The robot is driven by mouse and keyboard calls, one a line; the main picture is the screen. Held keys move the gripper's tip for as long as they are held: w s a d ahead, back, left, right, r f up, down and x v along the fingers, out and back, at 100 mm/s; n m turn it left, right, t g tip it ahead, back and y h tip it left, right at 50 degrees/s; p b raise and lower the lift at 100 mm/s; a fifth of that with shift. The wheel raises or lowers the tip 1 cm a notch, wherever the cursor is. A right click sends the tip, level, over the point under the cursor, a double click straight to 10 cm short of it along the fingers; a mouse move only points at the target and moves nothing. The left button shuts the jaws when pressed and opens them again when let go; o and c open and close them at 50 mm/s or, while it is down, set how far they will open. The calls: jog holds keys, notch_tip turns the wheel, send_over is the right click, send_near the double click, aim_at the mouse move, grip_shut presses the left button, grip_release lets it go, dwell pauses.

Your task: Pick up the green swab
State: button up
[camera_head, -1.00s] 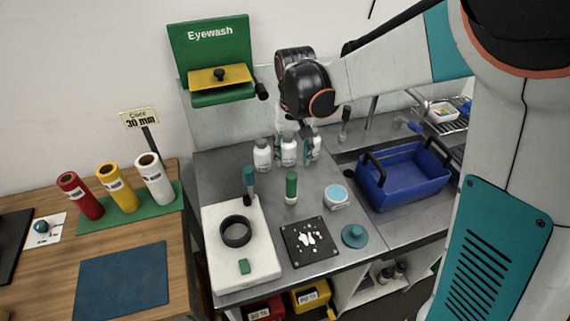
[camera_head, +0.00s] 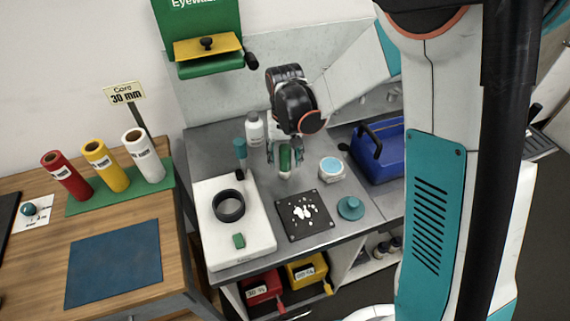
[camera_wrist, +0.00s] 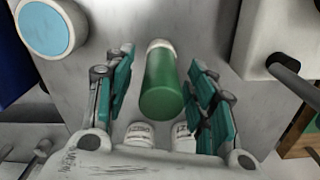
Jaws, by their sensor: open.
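The green swab (camera_head: 285,158) is a green cylinder with a pale end, standing on the grey metal bench. In the wrist view the green swab (camera_wrist: 161,84) lies between the two open teal fingers of my gripper (camera_wrist: 160,92), with a gap on both sides. In the head view my gripper (camera_head: 285,152) hangs over the swab from behind, and its fingers partly hide it.
Close by are a teal-capped dropper (camera_head: 240,152), a blue-lidded white jar (camera_head: 332,169), a black spotted plate (camera_head: 305,214) and a white board (camera_head: 250,250) bearing a black ring (camera_head: 228,205). A white bottle (camera_head: 255,130) stands behind. A blue crate (camera_head: 385,160) is at right.

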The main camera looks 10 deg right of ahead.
notch_tip(320, 180, down, 2)
jog(key=shift+f, duration=0.15)
jog(key=c, duration=1.1)
